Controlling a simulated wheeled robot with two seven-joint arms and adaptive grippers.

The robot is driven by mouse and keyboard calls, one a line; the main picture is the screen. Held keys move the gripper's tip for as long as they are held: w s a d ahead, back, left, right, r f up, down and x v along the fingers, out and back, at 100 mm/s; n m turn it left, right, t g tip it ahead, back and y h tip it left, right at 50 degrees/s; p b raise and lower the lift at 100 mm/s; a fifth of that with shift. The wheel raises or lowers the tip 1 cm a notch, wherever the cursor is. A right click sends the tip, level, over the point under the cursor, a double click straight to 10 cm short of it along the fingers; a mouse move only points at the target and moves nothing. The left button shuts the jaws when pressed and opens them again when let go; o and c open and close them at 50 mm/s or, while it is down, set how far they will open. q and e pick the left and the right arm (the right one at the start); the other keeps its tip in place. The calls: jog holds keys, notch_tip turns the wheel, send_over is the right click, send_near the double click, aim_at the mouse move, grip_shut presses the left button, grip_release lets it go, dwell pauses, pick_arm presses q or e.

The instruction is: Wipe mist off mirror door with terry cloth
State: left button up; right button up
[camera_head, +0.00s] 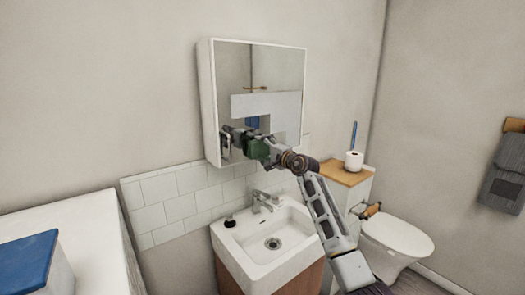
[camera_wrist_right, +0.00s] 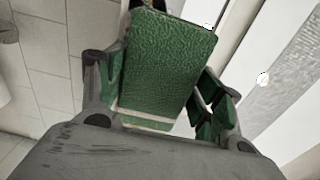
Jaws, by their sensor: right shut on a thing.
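The mirror door (camera_head: 285,75) is on the front of a white wall cabinet above the sink. A pale, step-edged patch (camera_head: 285,103) that looks like mist spans the middle of the glass. My right gripper (camera_head: 262,147) is at the lower part of the mirror, shut on the green terry cloth (camera_head: 255,149). In the right wrist view the cloth (camera_wrist_right: 172,60) is a flat green pad between the fingers. Whether the cloth touches the glass is unclear. My left gripper is not in view.
A white sink (camera_head: 262,262) with a tap (camera_head: 262,200) stands under the cabinet. To the right are a wooden shelf with a toilet roll (camera_head: 354,161), a toilet (camera_head: 398,238) and a hanging grey towel (camera_head: 503,180). A white counter (camera_head: 75,218) stands left.

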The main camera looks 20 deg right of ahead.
aim_at(269, 148)
jog(key=shift+d, duration=0.15)
jog(key=shift+w+d+b, duration=0.2)
jog(key=shift+d+b, duration=0.15)
jog(key=shift+b, duration=0.05)
jog(key=shift+w+d+f+b, duration=0.1)
jog(key=shift+w+d+b, duration=0.15)
jog(key=shift+d, duration=0.2)
jog(key=shift+w+d+f+b, duration=0.1)
jog(key=shift+d+b, duration=0.25)
jog(key=shift+d, duration=0.1)
jog(key=shift+w+d+r, duration=0.1)
jog(key=shift+w+d, duration=0.05)
jog(key=shift+d, duration=0.25)
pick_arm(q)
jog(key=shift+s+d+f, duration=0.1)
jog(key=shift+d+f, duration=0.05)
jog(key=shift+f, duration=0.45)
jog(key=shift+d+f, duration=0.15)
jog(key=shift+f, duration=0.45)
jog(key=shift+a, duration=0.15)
